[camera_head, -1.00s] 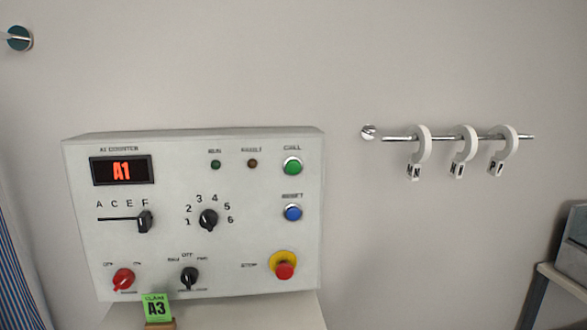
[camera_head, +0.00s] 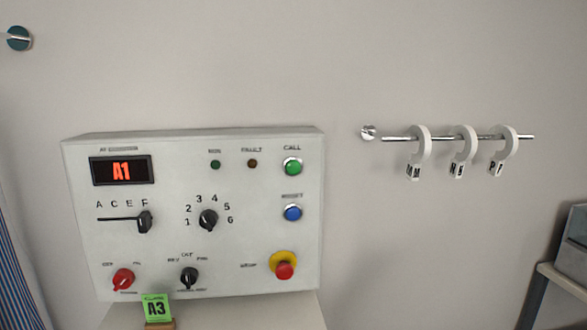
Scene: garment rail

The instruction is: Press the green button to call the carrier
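The green button (camera_head: 292,167), labelled CALL, sits at the upper right of a white control panel (camera_head: 255,240) on the wall. The panel's display (camera_head: 121,170) reads A1 in red. A green card (camera_head: 156,308) marked A3 stands in a small holder below the panel. Neither of my grippers is in view, and nothing touches the button. The carrier cannot be made out.
Below the green button are a blue button (camera_head: 293,212) and a red stop knob (camera_head: 284,270) on yellow. The panel also has a slider (camera_head: 144,222) and rotary knobs (camera_head: 208,219). A rail (camera_head: 481,138) with white hooks is at right. The space before the panel is clear.

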